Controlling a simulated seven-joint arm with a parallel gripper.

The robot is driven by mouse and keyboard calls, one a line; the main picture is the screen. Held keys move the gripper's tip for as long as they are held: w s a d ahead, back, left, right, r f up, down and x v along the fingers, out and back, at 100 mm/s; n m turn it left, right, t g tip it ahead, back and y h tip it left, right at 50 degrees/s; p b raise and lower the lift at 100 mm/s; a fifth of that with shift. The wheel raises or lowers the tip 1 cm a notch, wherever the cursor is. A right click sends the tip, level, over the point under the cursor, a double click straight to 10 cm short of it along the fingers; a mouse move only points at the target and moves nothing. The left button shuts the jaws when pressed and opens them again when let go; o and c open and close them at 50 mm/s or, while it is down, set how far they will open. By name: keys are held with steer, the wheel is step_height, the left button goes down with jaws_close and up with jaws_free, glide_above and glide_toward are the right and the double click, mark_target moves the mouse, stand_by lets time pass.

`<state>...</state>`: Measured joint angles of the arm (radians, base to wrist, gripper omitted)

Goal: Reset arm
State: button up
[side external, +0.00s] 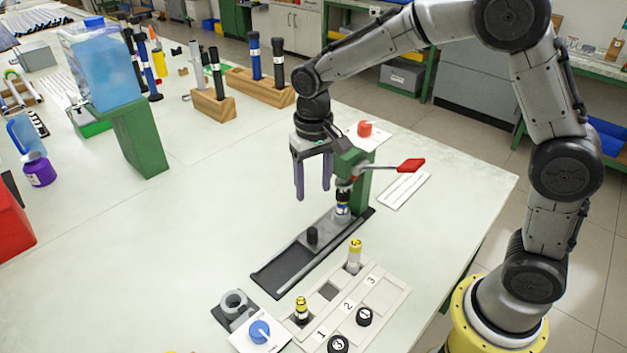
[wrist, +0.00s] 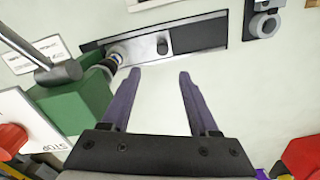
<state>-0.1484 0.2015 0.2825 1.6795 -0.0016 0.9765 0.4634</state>
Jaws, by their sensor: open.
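My gripper (side external: 312,192) hangs over the table just left of the green lever press (side external: 361,190), with its purple fingers pointing down. In the wrist view the fingers (wrist: 160,75) are spread with nothing between them, above bare table. The press has a red-handled lever (side external: 411,165). A small blue, white and yellow part (side external: 343,207) is under its head, at the far end of a dark rail (side external: 275,274). A numbered tray (side external: 395,305) has a yellow-topped rod (side external: 355,252) upright at its far side and a shorter yellow-black one (side external: 301,309) near position 1.
A red stop button (side external: 365,129) sits behind the press. Wooden blocks with rods (side external: 213,105), a green stand with a blue tank (side external: 140,140) and a purple bottle (side external: 39,170) stand farther left. A blue knob (side external: 260,331) is in front. The table's left middle is clear.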

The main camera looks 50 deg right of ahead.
steer(key=shift+r, duration=0.35)
steer(key=s+d+r+t, duration=0.4)
steer(key=s+r, duration=0.4)
steer(key=r, duration=0.5)
steer(key=s+d+f+n, duration=0.1)
steer(key=s+f, duration=0.1)
steer(key=s, duration=0.6)
steer(key=s+d+f+n+t, duration=0.1)
steer(key=s+n, duration=0.1)
steer(key=s, duration=0.5)
steer(key=shift+s+f+n+t, duration=0.3)
steer(key=shift+s+f, duration=0.05)
steer(key=shift+f, duration=0.05)
